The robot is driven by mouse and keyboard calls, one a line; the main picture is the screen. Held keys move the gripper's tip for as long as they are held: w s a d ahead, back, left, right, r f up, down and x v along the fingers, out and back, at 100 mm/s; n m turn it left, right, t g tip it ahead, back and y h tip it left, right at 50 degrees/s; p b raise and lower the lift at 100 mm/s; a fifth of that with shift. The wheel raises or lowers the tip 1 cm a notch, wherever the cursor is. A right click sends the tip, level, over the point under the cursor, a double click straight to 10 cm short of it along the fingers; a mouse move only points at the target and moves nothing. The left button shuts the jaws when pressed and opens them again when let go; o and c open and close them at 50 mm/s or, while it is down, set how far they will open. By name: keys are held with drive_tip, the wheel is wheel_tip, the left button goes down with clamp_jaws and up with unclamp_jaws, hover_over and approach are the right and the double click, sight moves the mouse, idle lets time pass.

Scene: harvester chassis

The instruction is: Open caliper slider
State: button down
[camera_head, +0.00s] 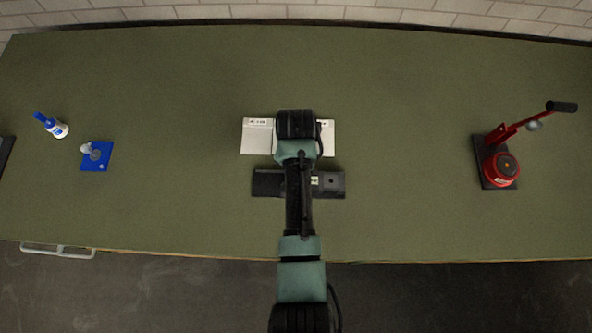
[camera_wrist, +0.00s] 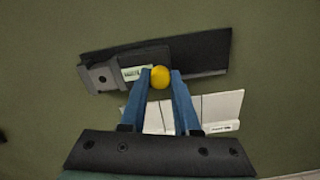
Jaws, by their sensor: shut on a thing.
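The caliper is a long black fixture (camera_head: 265,183) lying near the front middle of the table, partly covered by my arm in the head view. In the wrist view its dark plate (camera_wrist: 205,52) runs across the top, with a grey end piece (camera_wrist: 100,77) at the left and a small pale green display (camera_wrist: 134,72). My gripper (camera_wrist: 160,77) has its two blue fingers on either side of a round yellow knob and is shut on it. The knob (camera_wrist: 160,76) appears to belong to the caliper's slider; how they join is hidden. In the head view my fingers are hidden.
White plates (camera_head: 257,138) lie just behind the caliper. A blue-and-white bottle (camera_head: 56,127) and a blue base with a grey part (camera_head: 96,156) stand at the left. A red lever tool (camera_head: 501,167) stands at the right. Wide table areas between are clear.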

drive_tip(key=shift+a, duration=1.7)
drive_tip(key=c, duration=0.6)
unclamp_jaws()
drive_tip(key=shift+c, duration=0.2)
wheel_tip(320, 180, up, 13)
drive_tip(key=p, duration=0.1)
drive_tip(key=shift+w, duration=0.1)
